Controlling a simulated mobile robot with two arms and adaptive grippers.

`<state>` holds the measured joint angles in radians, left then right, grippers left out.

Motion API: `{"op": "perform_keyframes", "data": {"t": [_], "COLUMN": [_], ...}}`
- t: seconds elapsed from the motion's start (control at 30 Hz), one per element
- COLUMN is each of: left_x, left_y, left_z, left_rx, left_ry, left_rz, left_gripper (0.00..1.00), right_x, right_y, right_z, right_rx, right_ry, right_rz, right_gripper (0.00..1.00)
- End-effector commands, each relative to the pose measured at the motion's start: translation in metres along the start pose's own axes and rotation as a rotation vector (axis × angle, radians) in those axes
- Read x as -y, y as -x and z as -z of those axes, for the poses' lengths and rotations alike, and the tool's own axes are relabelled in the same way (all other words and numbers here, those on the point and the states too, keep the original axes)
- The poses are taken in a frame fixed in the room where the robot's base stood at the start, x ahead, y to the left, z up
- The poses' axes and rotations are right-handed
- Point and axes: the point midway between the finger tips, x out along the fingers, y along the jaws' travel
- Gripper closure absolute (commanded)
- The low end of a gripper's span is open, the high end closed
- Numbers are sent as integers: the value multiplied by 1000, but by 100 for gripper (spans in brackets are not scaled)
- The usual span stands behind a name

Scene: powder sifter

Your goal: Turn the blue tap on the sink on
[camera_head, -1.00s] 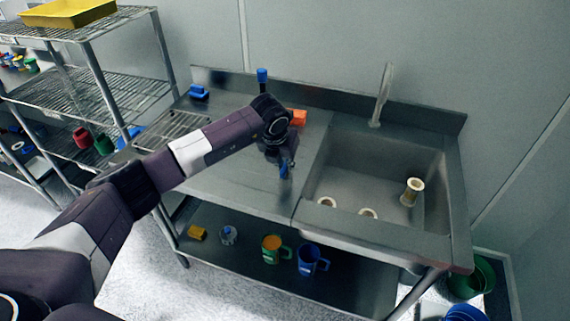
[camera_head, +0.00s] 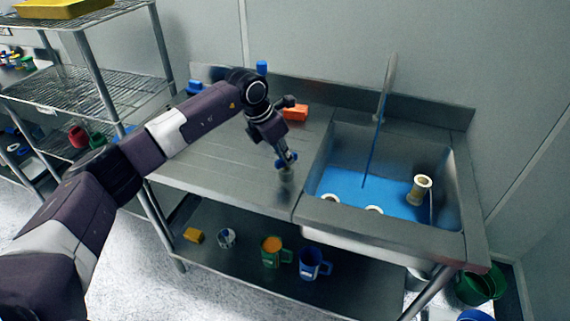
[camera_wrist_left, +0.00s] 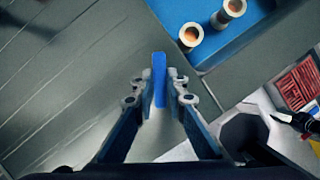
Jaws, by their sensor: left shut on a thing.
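My left gripper (camera_head: 286,160) is over the counter just left of the sink basin. It is shut on the blue tap handle (camera_wrist_left: 159,75), a narrow blue bar between the fingertips in the left wrist view. A short grey stem (camera_head: 286,174) stands under the gripper in the head view; the fingers hide most of the handle there. The tall grey spout (camera_head: 387,85) stands at the back of the sink (camera_head: 437,150). A thin blue stream (camera_head: 372,155) falls from it, and blue liquid (camera_head: 350,187) covers the basin floor. My right gripper is not in view.
Several pale cups, one standing tall (camera_head: 421,188), are in the basin. An orange block (camera_head: 295,112) and a blue-topped object (camera_head: 262,68) are at the counter's back. Mugs (camera_head: 314,262) stand on the shelf below. A wire rack (camera_head: 95,85) is at left.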

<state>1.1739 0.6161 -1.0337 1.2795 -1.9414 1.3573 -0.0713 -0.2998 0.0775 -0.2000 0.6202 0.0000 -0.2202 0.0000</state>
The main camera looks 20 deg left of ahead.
Motion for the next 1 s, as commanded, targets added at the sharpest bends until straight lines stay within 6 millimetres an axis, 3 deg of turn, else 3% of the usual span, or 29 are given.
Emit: {"op": "perform_keyframes", "data": {"t": [0.1, 0.5, 1.0], "left_x": [-2, -3, -4], "left_y": [-2, 0, 1], "left_z": [0, -1, -2], "left_rx": [4, 2, 2], "left_ry": [-93, -341, -423], "left_rz": [37, 139, 172], "left_gripper": [100, 100, 100], "right_x": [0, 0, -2], "right_y": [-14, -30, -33], "right_z": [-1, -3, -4], "right_rx": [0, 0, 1], "right_ry": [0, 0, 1], "right_rz": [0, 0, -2], "right_gripper": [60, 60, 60]}}
